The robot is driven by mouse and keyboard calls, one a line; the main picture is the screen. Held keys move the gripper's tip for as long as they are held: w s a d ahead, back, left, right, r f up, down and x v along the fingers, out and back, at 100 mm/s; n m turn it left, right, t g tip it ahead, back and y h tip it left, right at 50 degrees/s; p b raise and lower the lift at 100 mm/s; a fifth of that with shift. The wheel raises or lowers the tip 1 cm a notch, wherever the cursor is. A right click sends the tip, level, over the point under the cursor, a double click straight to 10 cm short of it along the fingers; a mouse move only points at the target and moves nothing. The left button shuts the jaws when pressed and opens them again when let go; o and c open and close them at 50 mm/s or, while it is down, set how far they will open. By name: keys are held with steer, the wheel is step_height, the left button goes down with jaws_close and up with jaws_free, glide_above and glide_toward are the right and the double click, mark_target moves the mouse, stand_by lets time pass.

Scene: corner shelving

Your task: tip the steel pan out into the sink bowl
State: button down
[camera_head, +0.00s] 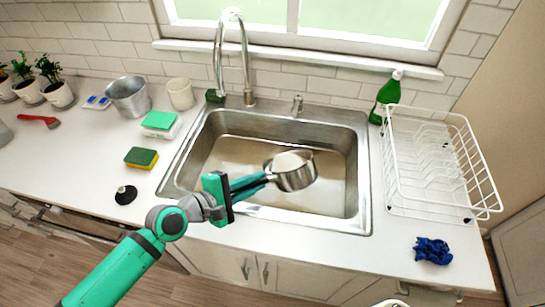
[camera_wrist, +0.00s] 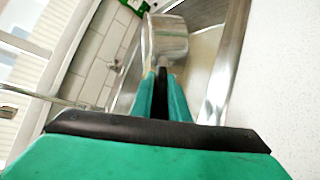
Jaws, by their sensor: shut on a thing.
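The steel pan (camera_head: 297,178) is a small, shiny round pan with a short handle. It is over the sink bowl (camera_head: 338,195), near the bowl's middle, and looks roughly upright with a slight tilt. Something pale shows inside it; I cannot tell what. My gripper (camera_head: 264,179) is shut on the pan's handle, reaching in over the sink's front edge. In the wrist view the pan (camera_wrist: 168,40) shows beyond the fingertips (camera_wrist: 162,80), which close on its handle. The sink bowl is steel, with a brownish floor partly hidden by the pan and my gripper.
The tap (camera_head: 247,60) stands behind the sink. A white dish rack (camera_head: 440,205) and a green bottle (camera_head: 387,95) are to the right, with a blue cloth (camera_head: 433,250) in front. A sponge (camera_head: 141,158), a black stopper (camera_head: 126,195) and a metal bucket (camera_head: 129,100) are left.

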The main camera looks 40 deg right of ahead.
steer(key=shift+w+r+n+g+p, duration=0.5)
steer(key=shift+w+r+n+p, duration=0.15)
steer(key=shift+w+p, duration=0.2)
stand_by(0.7)
steer(key=shift+w+r+n+g+p, duration=0.4)
steer(key=shift+w+n+g+p, duration=0.2)
steer(key=shift+n, duration=0.15)
stand_by(0.7)
steer(key=shift+w+r+n+p, duration=0.15)
steer(key=shift+w+n+p, duration=0.05)
steer(key=shift+n+p, duration=0.1)
stand_by(0.4)
steer(key=shift+w+d, duration=0.1)
steer(key=shift+w+r+n+g, duration=0.1)
steer(key=shift+n+g, duration=0.2)
steer(key=shift+g, duration=0.1)
